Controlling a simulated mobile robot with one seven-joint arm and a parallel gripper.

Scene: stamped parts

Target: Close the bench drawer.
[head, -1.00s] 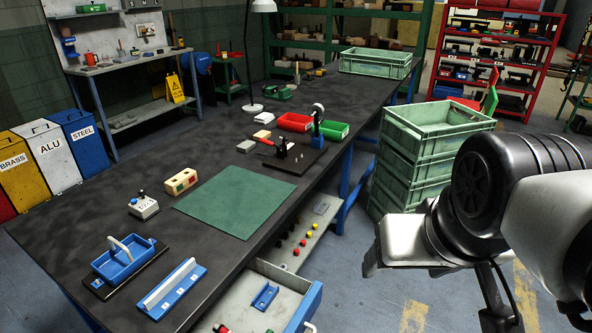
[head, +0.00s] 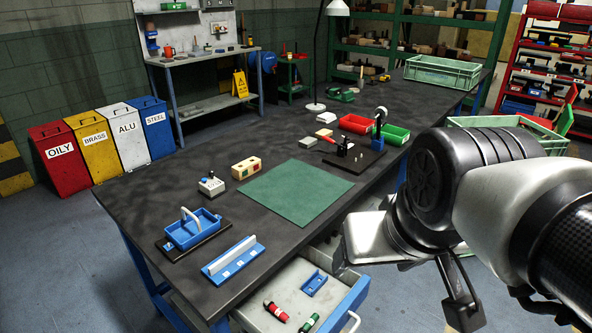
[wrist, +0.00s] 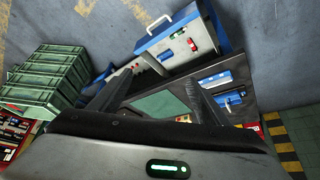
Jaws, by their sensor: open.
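The bench drawer (head: 268,292) stands pulled out at the front of the dark bench in the head view. It has a pale interior, a blue front (head: 344,302) and a pale bar handle (head: 352,322). In the wrist view the drawer (wrist: 178,48) is at the top centre, with its handle (wrist: 168,24) pointing away from the bench. Inside lie a blue bracket (head: 314,283), a red cylinder (head: 276,311) and a green cylinder (head: 309,323). My gripper (wrist: 152,95) is open and empty, apart from the drawer.
The bench top (head: 190,280) bears a blue tray (head: 192,230), a blue rail (head: 233,260) and a green mat (head: 297,192). Green crates (wrist: 45,80) are stacked beside the bench. Floor beyond the handle is clear.

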